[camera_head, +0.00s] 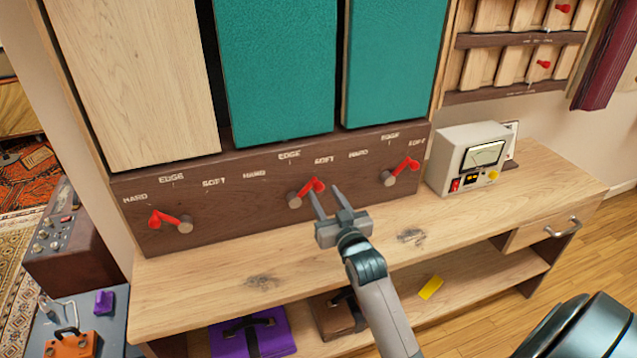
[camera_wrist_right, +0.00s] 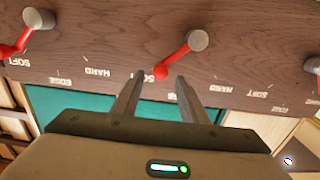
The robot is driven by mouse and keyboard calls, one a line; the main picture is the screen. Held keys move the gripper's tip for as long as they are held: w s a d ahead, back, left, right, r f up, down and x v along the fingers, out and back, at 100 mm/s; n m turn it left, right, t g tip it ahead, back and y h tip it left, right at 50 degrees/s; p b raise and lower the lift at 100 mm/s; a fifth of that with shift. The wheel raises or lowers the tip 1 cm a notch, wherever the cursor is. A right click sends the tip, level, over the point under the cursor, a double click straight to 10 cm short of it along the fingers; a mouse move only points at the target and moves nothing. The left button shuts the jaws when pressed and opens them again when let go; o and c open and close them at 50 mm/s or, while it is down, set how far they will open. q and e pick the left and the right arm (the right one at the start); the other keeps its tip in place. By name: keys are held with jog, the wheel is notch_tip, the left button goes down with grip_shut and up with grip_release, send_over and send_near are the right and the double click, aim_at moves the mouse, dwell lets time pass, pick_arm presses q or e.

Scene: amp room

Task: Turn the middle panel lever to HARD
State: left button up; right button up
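The middle panel lever (camera_head: 313,186) is a red handle on a grey pivot, on the dark brown strip (camera_head: 235,200) under the panels. It points up and right, toward its SOFT mark. It also shows in the right wrist view (camera_wrist_right: 174,63). My right gripper (camera_head: 324,191) is open in front of it. In the right wrist view its fingertips (camera_wrist_right: 158,80) appear on either side of the red knob; I cannot tell whether they touch it. The middle HARD label (camera_head: 254,174) is left of the pivot. My left gripper is not in view.
The left lever (camera_head: 169,219) points left toward HARD. The right lever (camera_head: 401,172) points up and right toward SOFT. A white meter box (camera_head: 470,158) stands on the wooden bench (camera_head: 200,287) to the right. A purple case (camera_head: 252,336) is below. The bench top before the strip is mostly clear.

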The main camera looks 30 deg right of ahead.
aim_at(320, 188)
jog(key=x, duration=0.4)
jog(key=shift+p, duration=0.3)
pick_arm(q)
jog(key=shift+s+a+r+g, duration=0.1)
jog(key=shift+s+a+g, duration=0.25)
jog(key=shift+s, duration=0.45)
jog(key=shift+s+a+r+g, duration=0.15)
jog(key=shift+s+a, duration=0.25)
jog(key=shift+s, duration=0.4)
pick_arm(e)
jog(key=shift+w+d, duration=0.1)
jog(key=shift+w, duration=0.55)
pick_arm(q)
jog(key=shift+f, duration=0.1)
pick_arm(e)
grip_shut()
